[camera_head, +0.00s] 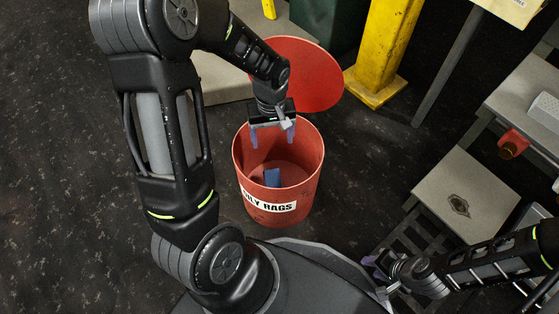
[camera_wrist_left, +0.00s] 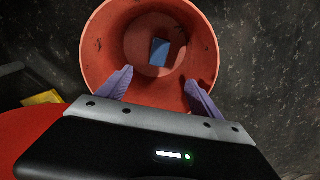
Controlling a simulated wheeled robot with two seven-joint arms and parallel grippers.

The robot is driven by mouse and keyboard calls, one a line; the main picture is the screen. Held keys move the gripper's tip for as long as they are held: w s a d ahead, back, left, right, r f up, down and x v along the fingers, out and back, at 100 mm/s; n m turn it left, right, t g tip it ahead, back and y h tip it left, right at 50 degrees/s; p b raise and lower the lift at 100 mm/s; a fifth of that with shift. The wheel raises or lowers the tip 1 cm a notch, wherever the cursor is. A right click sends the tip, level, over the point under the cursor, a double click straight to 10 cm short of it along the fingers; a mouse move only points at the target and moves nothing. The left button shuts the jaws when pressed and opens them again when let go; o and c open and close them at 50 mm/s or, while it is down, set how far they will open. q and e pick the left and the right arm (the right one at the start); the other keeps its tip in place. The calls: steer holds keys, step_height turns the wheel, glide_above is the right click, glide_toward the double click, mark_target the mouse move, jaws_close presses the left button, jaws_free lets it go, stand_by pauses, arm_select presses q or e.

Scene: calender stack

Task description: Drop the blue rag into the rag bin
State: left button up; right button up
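The red rag bin (camera_head: 243,164) stands on the floor with its round lid (camera_head: 318,85) swung open behind it. Its front label reads "OILY RAGS", partly legible. The blue rag (camera_head: 272,177) lies inside the bin; it also shows at the bin's bottom in the left wrist view (camera_wrist_left: 160,52). My left gripper (camera_head: 271,141) is above the bin's opening at its far side. Its two fingers are spread apart with nothing between them, and the rag is apart from them in the left wrist view (camera_wrist_left: 158,88). My right gripper (camera_head: 375,266) is low at the right, small and partly hidden.
A yellow post (camera_head: 385,50) stands behind the bin to the right. A grey step or small table (camera_head: 465,195) stands at the right, with a larger bench (camera_head: 530,100) behind it. Dark floor (camera_head: 60,190) to the left is clear.

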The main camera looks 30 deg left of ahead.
arm_select(q)
steer(key=shift+o, duration=0.3)
steer(key=shift+r, duration=0.1)
step_height(320, 180, up, 8)
steer(key=p, duration=0.3)
steer(key=shift+f, duration=0.2)
stand_by(0.6)
